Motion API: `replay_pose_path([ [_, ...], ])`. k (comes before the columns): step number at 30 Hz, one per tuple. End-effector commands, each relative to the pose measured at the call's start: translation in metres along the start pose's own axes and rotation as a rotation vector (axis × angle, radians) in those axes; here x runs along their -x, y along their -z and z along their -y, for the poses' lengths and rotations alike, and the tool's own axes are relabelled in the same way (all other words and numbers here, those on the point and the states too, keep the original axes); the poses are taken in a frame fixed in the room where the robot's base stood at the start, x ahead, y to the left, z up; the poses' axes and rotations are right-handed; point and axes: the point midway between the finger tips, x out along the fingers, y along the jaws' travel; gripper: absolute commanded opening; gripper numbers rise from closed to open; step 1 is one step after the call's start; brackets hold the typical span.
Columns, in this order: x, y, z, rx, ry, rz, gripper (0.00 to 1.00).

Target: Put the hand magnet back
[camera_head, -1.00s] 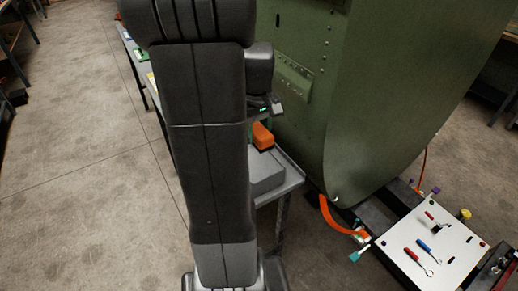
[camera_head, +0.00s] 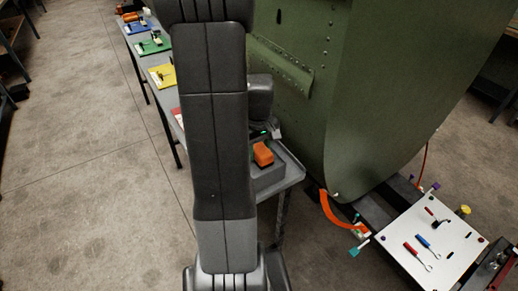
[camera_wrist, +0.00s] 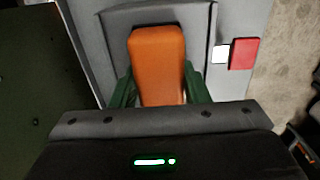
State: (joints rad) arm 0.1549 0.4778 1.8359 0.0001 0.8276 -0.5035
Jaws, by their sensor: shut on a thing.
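The hand magnet, an orange block (camera_wrist: 157,60), sits between the green fingers of my gripper (camera_wrist: 158,90) in the wrist view. My gripper is shut on it, one finger along each side. In the head view the orange block (camera_head: 263,154) shows at the grey holder (camera_head: 268,180) on the near end of the bench. In the wrist view the grey holder (camera_wrist: 108,45) surrounds the block on the far side and both sides. I cannot tell whether the magnet touches the holder's floor. Its underside is hidden.
The grey bench (camera_head: 292,172) runs away to the upper left with yellow (camera_head: 163,76), green (camera_head: 152,44) and blue mats bearing tools. A red patch (camera_wrist: 244,53) lies beside the holder. The green fuselage panel (camera_head: 390,90) stands close right. A white tool board (camera_head: 430,245) is lower right.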

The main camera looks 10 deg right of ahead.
Motion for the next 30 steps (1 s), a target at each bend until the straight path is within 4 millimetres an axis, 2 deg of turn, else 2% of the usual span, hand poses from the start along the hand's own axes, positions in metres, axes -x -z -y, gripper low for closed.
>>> replay_pose_path([
  [1,-0.003,0.0,0.0,0.0,0.0,0.0,0.2],
  [2,-0.002,0.0,0.0,0.0,0.0,0.0,0.48],
  [4,-0.002,0.0,0.0,0.0,0.0,0.0,0.61],
  [5,-0.002,0.0,0.0,0.0,0.0,0.0,0.64],
  [13,-0.001,0.0,0.0,0.0,0.0,0.0,0.64],
  [17,0.006,0.001,0.0,0.0,-0.001,-0.002,0.64],
  [20,0.021,0.001,-0.001,0.0,-0.003,-0.005,0.64],
  [30,0.092,0.001,-0.001,0.0,-0.003,-0.005,0.64],
])
